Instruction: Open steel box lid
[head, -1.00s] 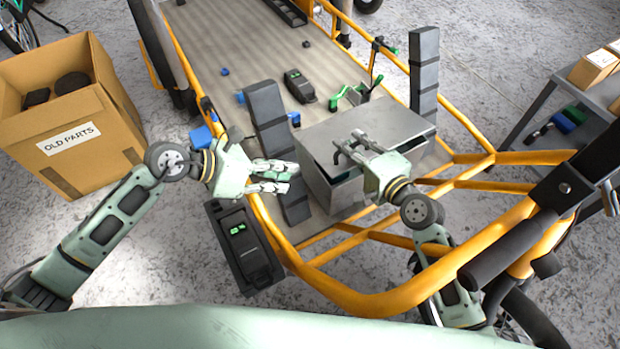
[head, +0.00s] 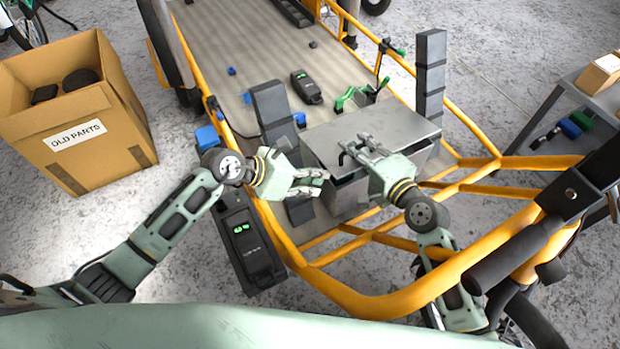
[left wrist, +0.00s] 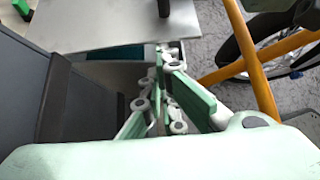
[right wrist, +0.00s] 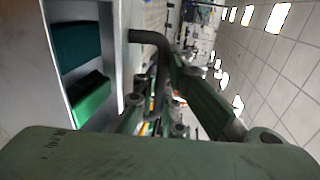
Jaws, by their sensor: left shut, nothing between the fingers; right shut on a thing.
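The steel box (head: 350,197) stands at the near end of the cargo bed. Its grey lid (head: 395,122) is raised a little, and a gap shows under its near edge. Through it I see teal and green contents (right wrist: 90,100) in the right wrist view. My right gripper (head: 356,150) is shut on the lid handle, a dark bent bar (right wrist: 152,42). My left gripper (head: 324,178) is shut and empty, close to the left side of the box's front. In the left wrist view its fingers (left wrist: 165,60) point toward the gap under the lid (left wrist: 110,38).
Dark upright blocks stand left (head: 272,115) and right (head: 430,75) of the box. The orange bike frame (head: 370,300) runs around the near end. A black device with green lights (head: 248,245) is at the left rail. A cardboard box (head: 75,110) stands far left.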

